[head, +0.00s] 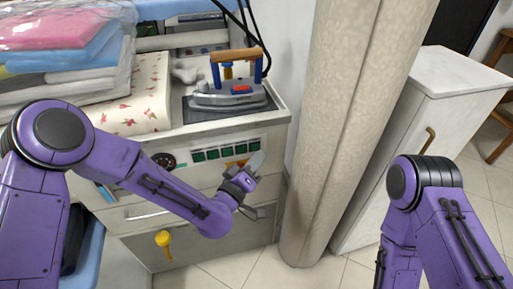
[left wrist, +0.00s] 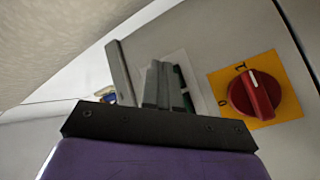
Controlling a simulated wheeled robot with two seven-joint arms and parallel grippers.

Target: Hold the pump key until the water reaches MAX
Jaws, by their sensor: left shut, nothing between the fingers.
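The ironing station's front panel (head: 207,160) carries a row of dark green keys (head: 220,152); I cannot tell which one is the pump key. My left gripper (head: 250,182) is shut and empty in front of the panel's right end, with its arm crossing the lower panel. In the left wrist view, its fingers (left wrist: 160,84) partly cover a pale plate with a sliver of green (left wrist: 186,85). I cannot tell whether they touch it. No water level or MAX mark can be made out. My right gripper is out of view; only its arm shows at lower right.
A red rotary switch on a yellow plate (left wrist: 255,93) sits close to the left fingers. An iron (head: 232,92) stands on top of the station. A black dial (head: 163,160) and yellow tap (head: 163,239) are left. A thick beige column (head: 330,120) stands right.

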